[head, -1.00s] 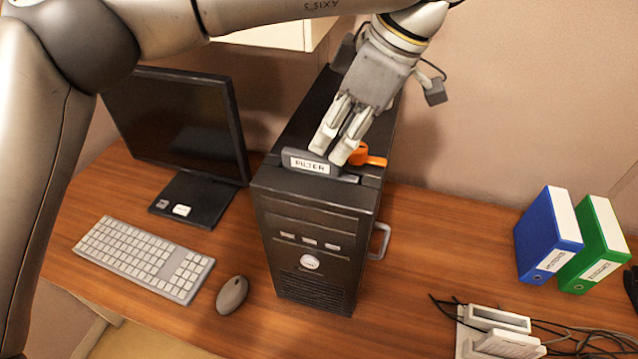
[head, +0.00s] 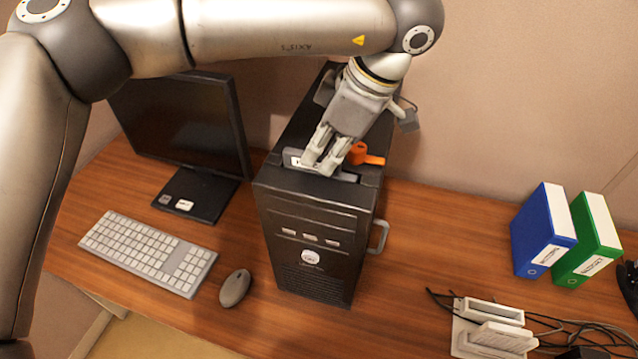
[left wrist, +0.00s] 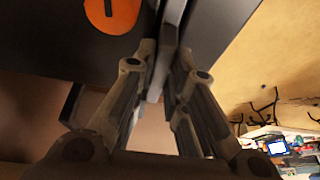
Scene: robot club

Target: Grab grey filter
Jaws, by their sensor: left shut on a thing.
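The grey filter (head: 294,154) is a slim piece with a white label, at the top front of the black computer tower (head: 312,229). My left gripper (head: 317,166) comes down from above, shut on the filter, with its fingers covering most of the label. In the left wrist view the grey filter (left wrist: 169,50) stands between the two fingers (left wrist: 163,70). I cannot tell whether the filter is still seated in the tower. My right gripper is not in view.
An orange handled piece (head: 365,155) lies on the tower just right of the fingers. A monitor (head: 180,125), keyboard (head: 148,252) and mouse (head: 235,288) are to the left. Blue (head: 541,232) and green (head: 590,240) binders and a cabled white device (head: 490,329) are to the right.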

